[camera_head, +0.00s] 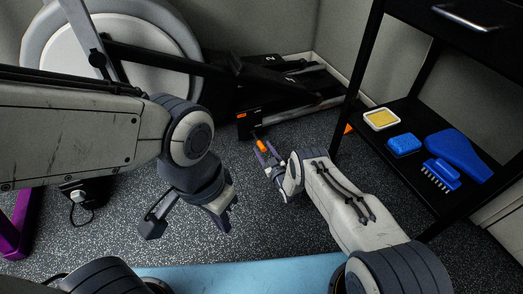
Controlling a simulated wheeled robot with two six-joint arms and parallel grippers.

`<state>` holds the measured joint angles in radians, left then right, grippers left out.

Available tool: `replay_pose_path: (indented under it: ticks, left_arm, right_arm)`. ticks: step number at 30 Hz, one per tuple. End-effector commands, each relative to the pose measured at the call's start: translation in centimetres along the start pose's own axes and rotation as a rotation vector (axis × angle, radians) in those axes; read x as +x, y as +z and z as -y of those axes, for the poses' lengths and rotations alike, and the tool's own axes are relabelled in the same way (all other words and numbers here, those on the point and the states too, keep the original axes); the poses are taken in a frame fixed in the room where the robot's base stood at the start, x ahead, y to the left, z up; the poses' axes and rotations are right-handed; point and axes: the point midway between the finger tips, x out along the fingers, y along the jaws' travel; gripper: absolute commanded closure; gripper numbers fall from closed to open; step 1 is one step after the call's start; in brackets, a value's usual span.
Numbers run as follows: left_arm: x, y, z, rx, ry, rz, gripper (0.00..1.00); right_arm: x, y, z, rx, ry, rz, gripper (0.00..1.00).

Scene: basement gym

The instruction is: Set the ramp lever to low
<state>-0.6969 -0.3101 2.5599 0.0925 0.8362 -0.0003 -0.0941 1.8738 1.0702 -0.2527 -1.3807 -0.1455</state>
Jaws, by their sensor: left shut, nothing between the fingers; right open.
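The exercise machine (275,62) stands at the back, with a black box on its frame bearing a small orange mark (242,116). A small orange piece, which looks like the lever's handle (262,146), shows just below that box. My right gripper (264,154) is open, with its fingers at this orange piece; I cannot tell whether they touch it. The lever's setting cannot be read from here. My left gripper (220,214) is shut and empty, hanging above the floor in front of the machine, apart from the lever.
A black shelf (408,185) at the right holds a yellow item (381,119), a blue block (403,145), a blue brush (441,174) and a blue paddle-shaped item (458,155). Speckled floor (272,235) between is clear.

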Motion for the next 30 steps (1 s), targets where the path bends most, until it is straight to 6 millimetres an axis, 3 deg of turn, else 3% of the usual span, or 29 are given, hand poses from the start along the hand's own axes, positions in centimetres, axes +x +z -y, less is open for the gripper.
replay_pose_path:
  ticks: [1, 6, 16, 17, 21, 30]
  left_arm:
    - [1.1, 0.1, 0.1, 0.000, 0.000, 0.000, 1.00]
    - [1.9, 0.1, 0.1, 0.000, 0.000, 0.000, 1.00]
    - [1.9, 0.1, 0.1, 0.000, 0.000, 0.000, 1.00]
    - [1.9, 0.1, 0.1, 0.000, 0.000, 0.000, 1.00]
    - [1.9, 0.1, 0.1, 0.000, 0.000, 0.000, 1.00]
    - [1.9, 0.1, 0.1, 0.000, 0.000, 0.000, 1.00]
  right_arm:
    - [0.9, 0.4, 0.1, -0.001, -0.001, -0.003, 0.41]
    - [2.5, 0.2, 0.1, -0.001, 0.000, -0.001, 0.41]
    - [2.9, -0.1, 0.0, 0.000, 0.000, 0.001, 0.41]
    - [2.9, -0.1, 0.0, 0.000, 0.000, 0.001, 0.44]
    - [2.9, 0.0, 0.0, 0.000, 0.000, 0.001, 0.98]
    - [2.9, 0.0, 0.0, 0.000, 0.001, 0.002, 1.00]
